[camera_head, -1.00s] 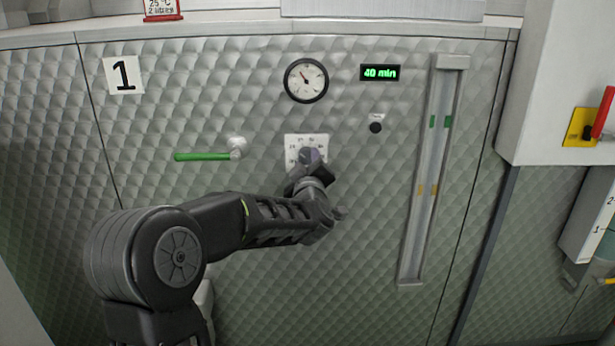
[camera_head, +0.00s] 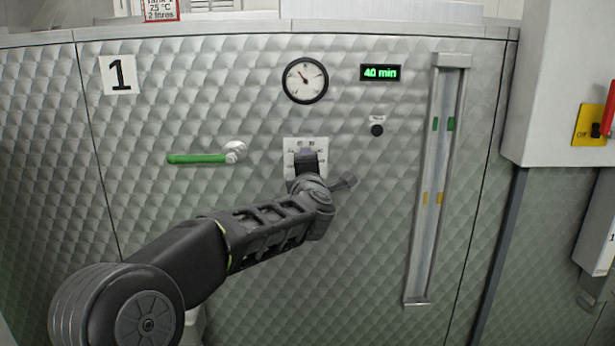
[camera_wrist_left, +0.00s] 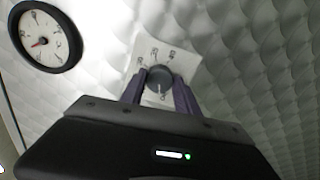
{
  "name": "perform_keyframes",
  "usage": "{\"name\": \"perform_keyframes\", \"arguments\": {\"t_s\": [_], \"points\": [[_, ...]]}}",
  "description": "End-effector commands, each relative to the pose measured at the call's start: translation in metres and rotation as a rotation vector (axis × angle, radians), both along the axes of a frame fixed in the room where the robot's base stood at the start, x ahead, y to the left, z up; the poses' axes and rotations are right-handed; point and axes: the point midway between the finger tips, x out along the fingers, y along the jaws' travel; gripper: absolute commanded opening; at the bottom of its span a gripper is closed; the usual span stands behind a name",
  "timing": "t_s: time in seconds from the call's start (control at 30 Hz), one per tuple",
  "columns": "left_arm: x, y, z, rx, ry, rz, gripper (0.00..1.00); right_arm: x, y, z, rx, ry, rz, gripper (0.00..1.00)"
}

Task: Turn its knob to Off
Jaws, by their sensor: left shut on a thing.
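The knob's white dial plate (camera_head: 291,148) is on the quilted metal front of unit 1, below the round gauge. My left gripper (camera_head: 306,155) reaches it from below and covers most of the knob in the head view. In the left wrist view the round grey knob (camera_wrist_left: 159,78) sits between the two fingers of my left gripper (camera_wrist_left: 160,92), which are shut on it. A light pointer mark shows on the knob's lower part there. The plate's markings (camera_wrist_left: 178,55) are partly visible but too small to read surely. My right gripper is not in view.
A green-handled lever (camera_head: 198,159) is left of the dial. The gauge (camera_head: 306,81), a green "40 min" display (camera_head: 380,73) and a black button (camera_head: 377,130) are above and right. A sight glass (camera_head: 436,180) stands farther right, near a red-handled switch (camera_head: 609,110).

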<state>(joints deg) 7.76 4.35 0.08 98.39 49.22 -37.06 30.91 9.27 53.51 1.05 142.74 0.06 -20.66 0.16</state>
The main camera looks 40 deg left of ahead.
Motion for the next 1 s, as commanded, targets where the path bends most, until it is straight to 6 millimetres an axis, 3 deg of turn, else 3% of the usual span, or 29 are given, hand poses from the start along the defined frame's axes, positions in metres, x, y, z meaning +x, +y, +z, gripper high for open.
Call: {"name": "perform_keyframes", "arguments": {"t_s": [0.3, 0.9, 0.93, 1.0], "points": [[0.000, 0.000, -0.002, -0.149, -0.112, 0.001, 0.00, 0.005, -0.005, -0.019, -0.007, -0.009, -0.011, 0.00], [0.000, 0.000, 0.000, -0.190, -0.142, 0.001, 0.00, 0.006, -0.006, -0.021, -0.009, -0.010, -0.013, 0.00], [0.000, 0.000, 0.000, -0.190, -0.142, 0.001, 0.40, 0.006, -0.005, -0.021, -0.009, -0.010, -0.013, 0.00], [0.000, 0.000, 0.000, -0.189, -0.141, 0.001, 0.46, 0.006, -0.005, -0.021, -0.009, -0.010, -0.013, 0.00]]}}
